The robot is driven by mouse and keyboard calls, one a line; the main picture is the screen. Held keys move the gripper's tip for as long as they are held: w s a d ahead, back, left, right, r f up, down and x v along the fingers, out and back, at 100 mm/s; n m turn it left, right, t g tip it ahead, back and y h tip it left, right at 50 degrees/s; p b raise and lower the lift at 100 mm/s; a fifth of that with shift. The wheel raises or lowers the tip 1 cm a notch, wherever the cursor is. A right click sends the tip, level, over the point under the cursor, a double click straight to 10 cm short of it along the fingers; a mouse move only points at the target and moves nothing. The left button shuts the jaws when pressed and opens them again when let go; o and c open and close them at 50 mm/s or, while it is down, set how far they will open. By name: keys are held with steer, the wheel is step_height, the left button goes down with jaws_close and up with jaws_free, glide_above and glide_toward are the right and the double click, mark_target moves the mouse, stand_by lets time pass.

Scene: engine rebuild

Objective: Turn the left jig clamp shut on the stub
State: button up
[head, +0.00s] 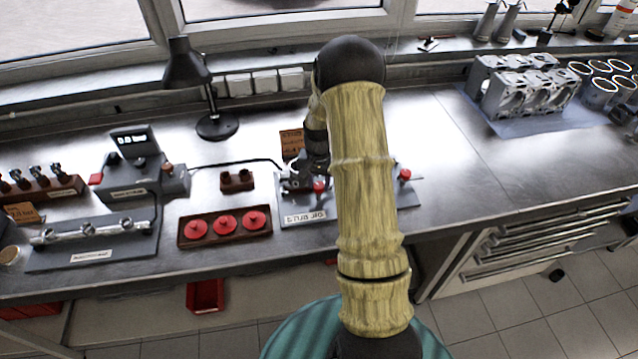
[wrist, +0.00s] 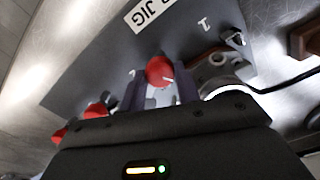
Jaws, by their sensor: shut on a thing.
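The grey stub jig (head: 305,215) lies on the bench, partly hidden behind my arm. A red clamp knob (head: 319,186) shows near its left end, just beside my gripper (head: 312,180). In the wrist view, my gripper (wrist: 159,88) is shut on a red knob (wrist: 160,70), which sits between its two fingers. This appears to be the left clamp's knob. A rounded metal part (wrist: 222,84) shows right of the fingers, mostly hidden; I cannot tell whether it is the stub. Another red knob (head: 404,174) stands at the jig's right.
A tray (head: 227,238) with red round parts lies left of the jig, with a small dark block (head: 237,181) behind it. A grey device (head: 140,180) and a lamp (head: 215,127) stand further left. Engine blocks (head: 525,90) stand at right. The bench right of the jig is clear.

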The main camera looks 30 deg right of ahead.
mark_target(318, 185)
steer(key=n, duration=0.5)
steer(key=shift+n+b, duration=0.3)
steer(key=n, duration=0.6)
steer(key=shift+w+r, duration=0.1)
steer(key=o, duration=1)
steer(key=shift+a, duration=0.1)
step_height(318, 185, up, 17)
steer(key=b, duration=0.2)
steer(key=shift+r+b, duration=0.15)
steer(key=shift+b, duration=0.2)
